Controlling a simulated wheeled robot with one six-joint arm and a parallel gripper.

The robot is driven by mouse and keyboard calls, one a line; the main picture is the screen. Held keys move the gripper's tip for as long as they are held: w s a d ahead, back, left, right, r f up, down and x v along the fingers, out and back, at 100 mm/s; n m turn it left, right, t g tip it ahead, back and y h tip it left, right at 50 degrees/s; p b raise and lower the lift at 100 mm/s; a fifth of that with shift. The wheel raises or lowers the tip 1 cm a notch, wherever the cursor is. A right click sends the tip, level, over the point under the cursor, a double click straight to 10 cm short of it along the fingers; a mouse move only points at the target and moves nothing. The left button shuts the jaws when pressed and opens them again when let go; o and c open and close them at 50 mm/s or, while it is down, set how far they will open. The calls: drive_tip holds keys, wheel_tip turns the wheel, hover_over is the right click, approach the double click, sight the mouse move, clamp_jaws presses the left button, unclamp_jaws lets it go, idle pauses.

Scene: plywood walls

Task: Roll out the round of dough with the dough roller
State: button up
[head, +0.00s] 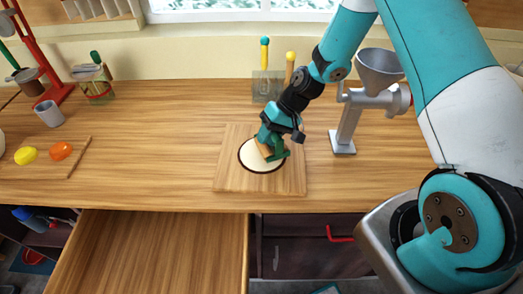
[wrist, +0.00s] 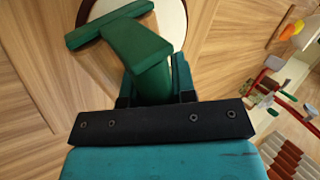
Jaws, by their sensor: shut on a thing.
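The round of dough (head: 256,165) is pale and flat, with a dark rim around it, on a square wooden board (head: 230,184) near the counter's front edge. My gripper (head: 275,143) is above the dough's right side, pointing down, shut on the dough roller (head: 281,151). The roller has green parts and a small tan part over the dough. In the wrist view, the roller's green, T-shaped handle (wrist: 140,48) extends from the jaws across part of the dough (wrist: 171,20). I cannot tell whether the roller touches the dough; its underside is hidden.
A grey grinder (head: 346,128) stands right of the board, close to my arm. A holder (head: 267,86) with yellow-topped and teal-topped tools stands behind. At left are a small board (head: 45,168) with yellow and orange lumps and a grey cup (head: 48,113). A drawer (head: 150,250) stands open in front.

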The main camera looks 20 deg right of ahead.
drive_tip(key=shift+d, duration=0.45)
hover_over(246, 157)
drive_tip(key=shift+r, duration=0.1)
idle(0.9)
drive_tip(key=shift+d, duration=0.1)
drive_tip(key=shift+d, duration=2.9)
drive_tip(key=shift+r+p, duration=2.5)
drive_tip(key=shift+r, duration=0.95)
